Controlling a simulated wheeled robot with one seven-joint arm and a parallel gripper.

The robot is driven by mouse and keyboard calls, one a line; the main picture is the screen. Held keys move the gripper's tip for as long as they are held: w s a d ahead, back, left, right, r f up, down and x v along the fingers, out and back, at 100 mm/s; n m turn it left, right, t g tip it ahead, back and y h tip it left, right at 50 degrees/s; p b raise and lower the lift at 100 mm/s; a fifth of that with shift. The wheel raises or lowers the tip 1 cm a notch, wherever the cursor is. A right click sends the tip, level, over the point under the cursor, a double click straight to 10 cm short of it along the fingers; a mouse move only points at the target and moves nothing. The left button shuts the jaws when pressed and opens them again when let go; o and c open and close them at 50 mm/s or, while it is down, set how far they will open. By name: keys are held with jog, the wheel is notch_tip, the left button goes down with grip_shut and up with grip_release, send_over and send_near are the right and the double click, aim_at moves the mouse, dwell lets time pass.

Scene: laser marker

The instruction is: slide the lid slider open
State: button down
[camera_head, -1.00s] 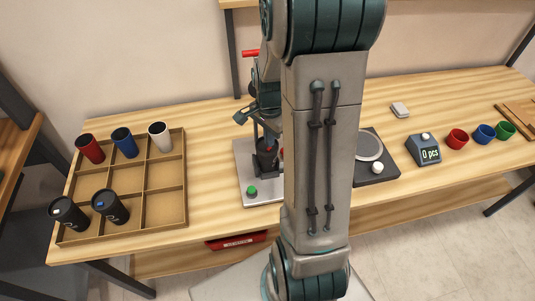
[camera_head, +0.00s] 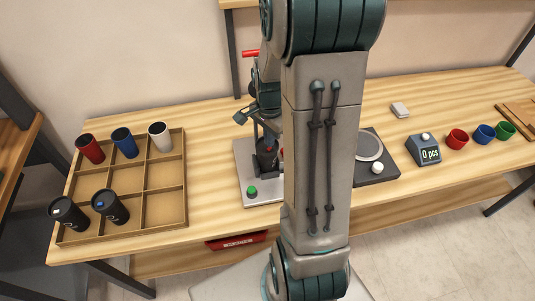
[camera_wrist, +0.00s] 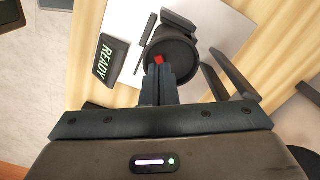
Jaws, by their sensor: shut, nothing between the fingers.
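A black cup (camera_wrist: 183,42) with a dark round lid stands on the pale plate of the marking station, seen in the wrist view. The red lid slider (camera_wrist: 158,59) shows on the lid near my fingertips. My gripper (camera_wrist: 162,72) is shut with nothing between its fingers, and its tips overlap the lid's near edge beside the slider. Whether they touch the slider I cannot tell. In the head view the cup (camera_head: 266,158) stands on the station plate, and my arm hides much of the station.
A READY display (camera_wrist: 111,60) is left of the cup in the wrist view. In the head view, a wooden tray (camera_head: 180,137) of cups is left, with a green button (camera_head: 252,191) on the station's front. A scale (camera_head: 388,170) and counter (camera_head: 425,149) stand right.

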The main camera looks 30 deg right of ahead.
jog(key=shift+f+b, duration=0.7)
jog(key=shift+f, duration=0.1)
dwell(0.7)
jog(key=shift+w+d, duration=0.4)
jog(key=shift+d, duration=0.4)
dwell(1.3)
jog(key=shift+r, duration=0.15)
notch_tip(320, 180, up, 7)
jog(key=p, duration=0.5)
dwell(0.6)
dwell(0.4)
